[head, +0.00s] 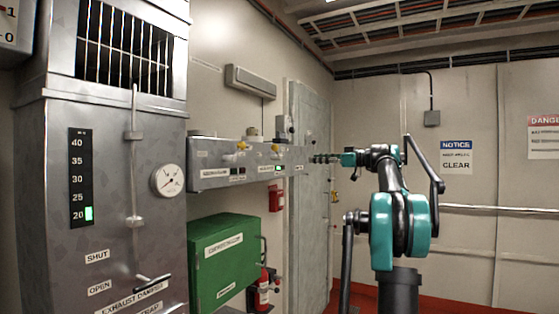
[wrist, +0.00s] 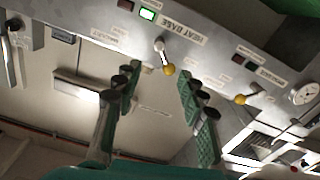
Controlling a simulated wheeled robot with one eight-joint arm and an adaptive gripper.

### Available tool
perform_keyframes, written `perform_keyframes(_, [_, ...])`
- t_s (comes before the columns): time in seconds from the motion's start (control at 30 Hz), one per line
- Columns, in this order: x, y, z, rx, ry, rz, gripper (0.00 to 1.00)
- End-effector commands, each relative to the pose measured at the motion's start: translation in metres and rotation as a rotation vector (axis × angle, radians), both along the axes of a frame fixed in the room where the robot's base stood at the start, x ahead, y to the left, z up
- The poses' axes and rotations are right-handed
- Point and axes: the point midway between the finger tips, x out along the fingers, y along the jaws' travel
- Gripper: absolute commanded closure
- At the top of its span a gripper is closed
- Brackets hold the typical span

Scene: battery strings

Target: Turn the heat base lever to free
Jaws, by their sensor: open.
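The heat base lever (wrist: 165,57) shows in the wrist view as a short silver arm with a yellow knob, next to the HEAT BASE label (wrist: 185,28). Its knob points down and slightly right in that picture. In the head view the lever (head: 276,149) is small, on the grey wall panel. My gripper (wrist: 156,82) is open and empty, its two fingers on either side of the lever in the picture. It looks apart from the lever. In the head view my gripper (head: 323,158) is at the panel's right end.
A green lamp (wrist: 147,14) is lit beside the HEAT BASE label, with a dark red one next to it. A second yellow-knobbed lever (wrist: 239,99) is on the same panel. A green box (head: 225,258) and a fire extinguisher (head: 262,290) are below the panel.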

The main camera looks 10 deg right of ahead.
Motion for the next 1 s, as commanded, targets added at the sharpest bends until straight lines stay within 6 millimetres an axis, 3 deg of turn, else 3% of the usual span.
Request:
perform_keyframes(0.17, [0.009,0.012,0.002,0.000,-0.008,0.003,0.59])
perform_keyframes(0.7, [0.070,0.098,0.001,0.001,-0.005,0.003,0.59])
perform_keyframes(1.0, [0.096,0.132,0.001,0.000,-0.004,0.002,0.59])
